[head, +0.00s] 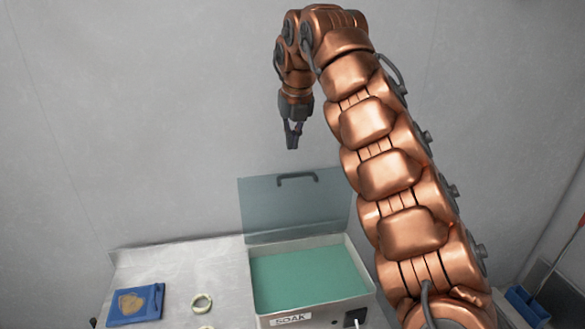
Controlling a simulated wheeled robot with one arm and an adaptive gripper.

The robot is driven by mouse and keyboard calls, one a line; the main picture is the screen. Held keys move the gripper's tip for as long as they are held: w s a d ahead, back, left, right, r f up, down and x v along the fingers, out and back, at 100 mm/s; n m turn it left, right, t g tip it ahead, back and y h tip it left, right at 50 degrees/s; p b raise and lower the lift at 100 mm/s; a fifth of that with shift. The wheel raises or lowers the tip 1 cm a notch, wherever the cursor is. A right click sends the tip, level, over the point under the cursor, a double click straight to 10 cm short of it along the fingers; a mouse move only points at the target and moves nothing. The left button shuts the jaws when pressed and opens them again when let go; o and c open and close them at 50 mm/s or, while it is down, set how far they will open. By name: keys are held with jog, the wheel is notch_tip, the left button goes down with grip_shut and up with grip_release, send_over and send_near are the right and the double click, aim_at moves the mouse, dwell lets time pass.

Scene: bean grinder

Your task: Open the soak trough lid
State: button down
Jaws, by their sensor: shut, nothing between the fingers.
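The soak trough (258,298) is a pale metal box labelled "SOAK" on the grey counter, with green liquid or lining (308,276) showing inside. Its lid (272,210) is a clear bluish panel standing raised at the trough's back edge, and the inside is uncovered. A dark handle (297,177) sits near the lid's top edge. My gripper (292,143) is shut and empty, pointing down. In the picture it is above the lid handle and apart from it. My copper arm passes in front of the lid's right edge.
A blue pad (136,305) with a tan patch lies on the counter (190,264) at left. A pale ring (201,303) lies between it and the trough. A blue bin (527,305) stands low at far right. Grey walls close off the back.

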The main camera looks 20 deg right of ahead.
jog(key=x, duration=1)
jog(key=shift+s+d+f, duration=0.15)
jog(key=shift+s+d, duration=0.05)
jog(key=shift+d, duration=0.15)
jog(key=shift+w+a, duration=0.15)
jog(key=shift+w, duration=0.05)
